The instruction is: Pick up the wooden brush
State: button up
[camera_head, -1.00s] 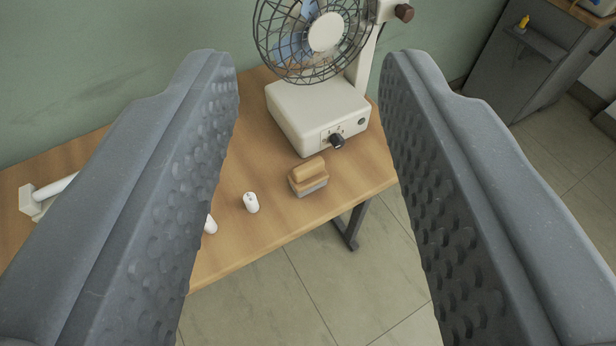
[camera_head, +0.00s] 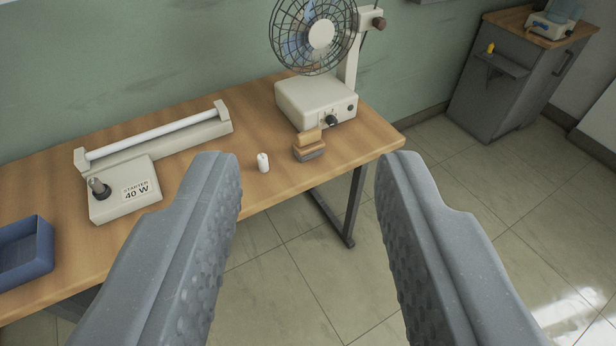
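The wooden brush (camera_head: 309,145) is a small block with a light wooden top and a grey lower part. It rests on the wooden table (camera_head: 225,192) near its right end, in front of the fan's base. My gripper (camera_head: 308,165) is open and empty, its two grey dimpled fingers wide apart. In the picture the brush shows between the fingertips, but it appears to lie farther off, on the tabletop, not touching either finger.
A white fan (camera_head: 316,103) stands just behind the brush. A small white cylinder (camera_head: 263,162) stands to its left. A lamp tube fixture (camera_head: 155,140), a starter box (camera_head: 125,190) and a blue tray (camera_head: 25,252) lie farther left. A grey cabinet (camera_head: 510,85) stands far right. Floor in front is clear.

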aim_at(309, 144)
jog(key=z, duration=0.75)
jog(key=i, duration=1.1)
jog(key=u, duration=0.6)
jog(key=i, duration=0.65)
jog(key=u, duration=0.55)
